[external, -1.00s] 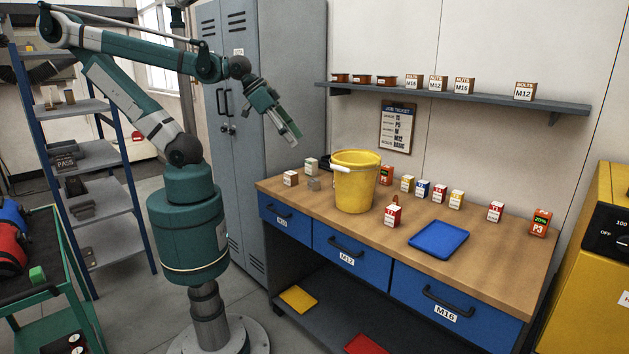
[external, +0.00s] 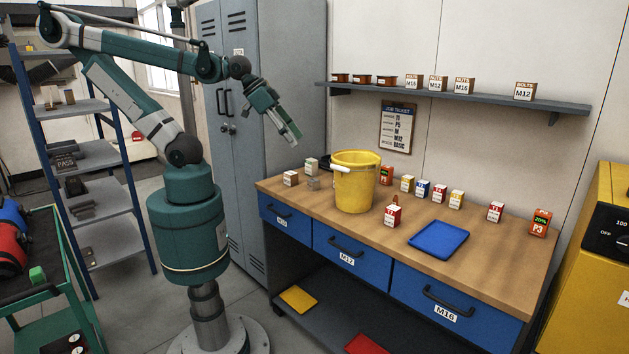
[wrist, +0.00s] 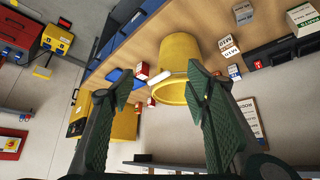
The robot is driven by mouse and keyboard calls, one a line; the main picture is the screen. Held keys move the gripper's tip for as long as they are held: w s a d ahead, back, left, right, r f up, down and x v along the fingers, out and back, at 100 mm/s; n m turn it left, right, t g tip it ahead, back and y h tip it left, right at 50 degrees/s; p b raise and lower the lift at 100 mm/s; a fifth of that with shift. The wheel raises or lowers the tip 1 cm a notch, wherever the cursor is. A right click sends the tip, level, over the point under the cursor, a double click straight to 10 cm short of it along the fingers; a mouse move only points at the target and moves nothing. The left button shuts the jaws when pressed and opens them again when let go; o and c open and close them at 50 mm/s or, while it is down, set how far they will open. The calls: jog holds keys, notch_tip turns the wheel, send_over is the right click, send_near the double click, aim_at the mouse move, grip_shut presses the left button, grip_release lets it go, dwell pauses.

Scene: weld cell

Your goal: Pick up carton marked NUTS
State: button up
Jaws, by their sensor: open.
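Small tan cartons with white labels stand on the wall shelf; one label appears to read NUTS M16 (external: 464,86), and the carton beside it (external: 438,83) has smaller, less certain lettering. The right-hand shelf carton (external: 525,90) reads BOLTS M12. More cartons stand on the bench's left end, one in front (external: 290,178) and one behind (external: 311,165); their words are too small to read. In the wrist view, two cartons (wrist: 228,46) (wrist: 302,19) appear upside down. My gripper (external: 293,138) is open and empty, above the bench's left end; its fingers (wrist: 162,85) show apart in the wrist view.
A yellow bucket (external: 356,190) stands on the bench near the cartons. A blue tray (external: 438,237) and several small coloured boxes (external: 393,216) occupy the middle and right. A tall grey locker (external: 240,60) stands close behind my arm. The bench's front strip (external: 370,240) is clear.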

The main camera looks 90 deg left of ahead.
jog(key=m+g, duration=0.7)
jog(key=m, duration=0.2)
send_over(290, 173)
jog(key=f, duration=1.8)
jog(key=shift+w+f+p, duration=0.3)
jog(key=shift+s+a+f, duration=0.2)
jog(key=shift+s+f, duration=0.05)
jog(key=shift+f, duration=1.3)
